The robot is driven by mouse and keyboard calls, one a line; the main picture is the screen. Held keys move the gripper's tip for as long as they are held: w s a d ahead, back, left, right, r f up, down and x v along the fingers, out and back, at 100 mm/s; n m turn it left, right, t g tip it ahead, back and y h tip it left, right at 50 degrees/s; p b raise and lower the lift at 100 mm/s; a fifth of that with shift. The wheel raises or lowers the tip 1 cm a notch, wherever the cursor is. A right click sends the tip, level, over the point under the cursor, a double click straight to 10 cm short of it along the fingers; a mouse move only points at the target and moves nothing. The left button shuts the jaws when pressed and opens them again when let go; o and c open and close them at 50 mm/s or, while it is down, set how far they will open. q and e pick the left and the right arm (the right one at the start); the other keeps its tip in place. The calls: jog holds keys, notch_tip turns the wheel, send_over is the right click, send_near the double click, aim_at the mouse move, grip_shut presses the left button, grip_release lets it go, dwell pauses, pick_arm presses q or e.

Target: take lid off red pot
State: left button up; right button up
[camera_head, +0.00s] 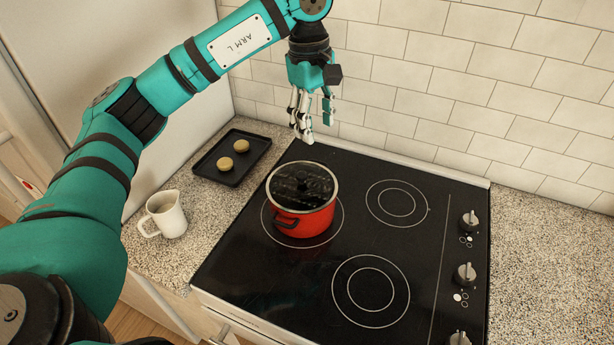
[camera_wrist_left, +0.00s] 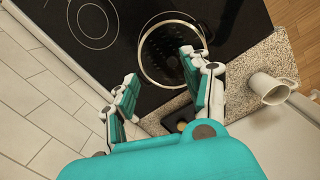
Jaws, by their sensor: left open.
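The red pot (camera_head: 303,222) stands on the left burner of the black cooktop, with a dark handle on its side. A dark see-through lid (camera_head: 290,182) with a light rim and a dark knob covers it. In the left wrist view the round lid (camera_wrist_left: 158,48) shows beyond the fingers, its right part behind a finger. My left gripper (camera_head: 313,125) is open and empty, pointing down above the back of the cooktop, higher than the lid and apart from it. Its two fingers also show spread in the left wrist view (camera_wrist_left: 158,72). My right gripper is not in view.
A black tray (camera_head: 205,165) with two round buns lies on the counter left of the cooktop. A white pitcher (camera_head: 169,216) stands nearer on that counter. The tiled wall (camera_head: 430,75) is close behind my left gripper. The other burners are clear.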

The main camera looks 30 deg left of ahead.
pick_arm(q)
jog(key=a+r, duration=0.1)
jog(key=a, duration=0.1)
jog(key=y, duration=0.1)
send_near(302, 174)
jog(key=f, duration=0.5)
jog(key=shift+s+d+p, duration=0.3)
jog(key=shift+s+p, duration=0.05)
jog(key=f+p, duration=0.2)
jog(key=f, duration=0.3)
jog(key=shift+w+a+p, duration=0.2)
jog(key=shift+a+p, duration=0.1)
jog(key=shift+p, duration=0.1)
jog(key=shift+f, duration=0.25)
jog(key=c, duration=0.3)
grip_shut()
